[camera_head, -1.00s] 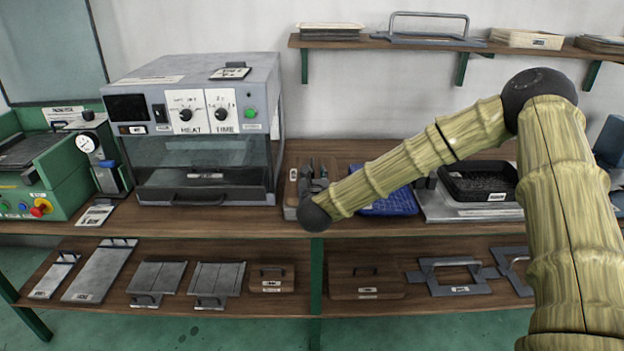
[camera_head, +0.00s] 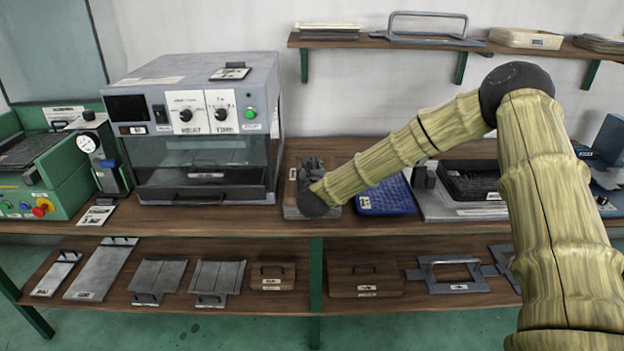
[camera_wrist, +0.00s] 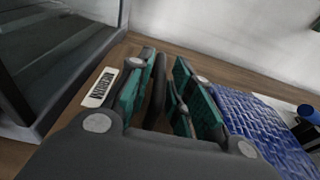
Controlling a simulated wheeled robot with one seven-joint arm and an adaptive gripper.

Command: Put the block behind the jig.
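My gripper (camera_head: 312,168) is low over the bench, just right of the grey oven, pointing away from the head camera. In the wrist view its green-padded fingers (camera_wrist: 168,95) stand apart, with a dark upright bar (camera_wrist: 157,88), which looks like a handle, between them. A gap shows between this bar and the right finger. A grey-edged piece with a wooden top (camera_head: 291,190) lies under the gripper, mostly hidden by my arm. I cannot tell for certain whether it is the block or the jig. Wooden blocks with handles (camera_head: 272,276) and open metal frames (camera_head: 450,287) lie on the lower shelf.
The grey oven (camera_head: 205,130) stands close left of the gripper. A blue textured tray (camera_head: 388,198) is close on the right; it also shows in the wrist view (camera_wrist: 262,135). A black tray (camera_head: 470,182) lies further right. A wall shelf (camera_head: 340,43) is above.

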